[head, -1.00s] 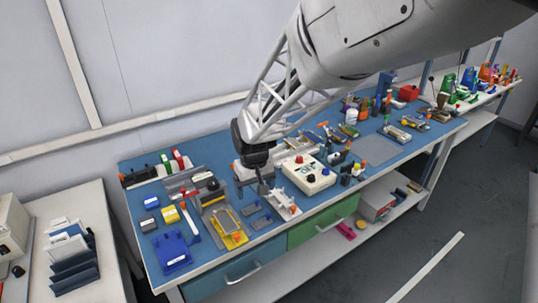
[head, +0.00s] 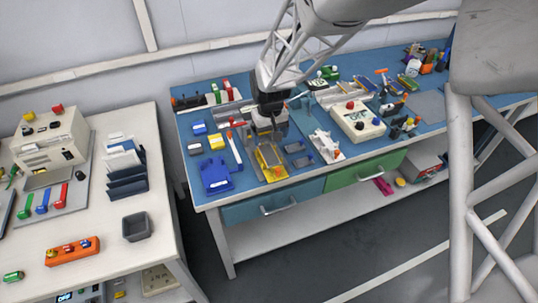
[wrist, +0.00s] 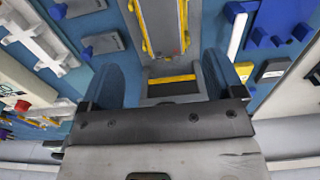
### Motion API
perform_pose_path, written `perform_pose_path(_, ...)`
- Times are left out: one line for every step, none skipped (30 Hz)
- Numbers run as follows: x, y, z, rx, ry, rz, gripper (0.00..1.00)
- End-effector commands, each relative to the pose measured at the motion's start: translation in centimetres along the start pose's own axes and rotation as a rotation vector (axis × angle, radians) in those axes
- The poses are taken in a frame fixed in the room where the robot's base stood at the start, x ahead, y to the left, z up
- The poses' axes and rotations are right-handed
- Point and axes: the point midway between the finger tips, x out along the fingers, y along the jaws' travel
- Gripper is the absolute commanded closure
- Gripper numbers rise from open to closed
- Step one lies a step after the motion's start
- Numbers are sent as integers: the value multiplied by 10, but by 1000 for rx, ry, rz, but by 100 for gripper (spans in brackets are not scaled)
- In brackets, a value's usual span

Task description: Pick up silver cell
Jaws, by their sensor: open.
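A flat silver piece that looks like the silver cell (head: 269,158) lies in a yellow-trimmed holder (head: 276,174) near the front of the blue bench. In the wrist view, the silver cell (wrist: 160,22) shows at the top middle, framed by yellow strips. My gripper (head: 270,118) is over the bench, just behind the holder in the head view. In the wrist view, my gripper (wrist: 163,78) has its two fingers wide apart with nothing held between them. The cell lies ahead of the fingers, apart from them. The gripper body hides part of the area behind the holder.
A blue tray (head: 215,174) and small yellow and blue blocks stand left of the holder. Flat grey pads (head: 303,160) and a white bracket (head: 326,146) lie to its right, then a white control box (head: 357,120). A separate white table (head: 180,228) is at left.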

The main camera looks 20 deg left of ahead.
Motion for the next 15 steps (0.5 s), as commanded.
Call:
perform_pose_path(5,0,0,0,-2,0,13)
perform_pose_path(8,0,0,0,-2,0,13)
perform_pose_path(11,0,0,0,-3,0,13)
perform_pose_path(13,0,1,0,-3,0,13)
perform_pose_path(15,0,1,0,-3,0,13)
perform_pose_path(17,0,0,0,-2,0,13)
perform_pose_path(19,0,0,0,-1,0,13)
perform_pose_path(19,0,0,0,-1,0,13)
perform_pose_path(20,0,0,0,0,0,13)
perform_pose_path(20,0,0,0,0,0,13)
perform_pose_path(20,0,0,0,0,0,13)
perform_pose_path(20,0,0,0,0,0,13)
perform_pose_path(20,0,0,0,0,0,13)
perform_pose_path(20,0,0,0,0,0,13)
perform_pose_path(20,0,0,0,0,0,13)
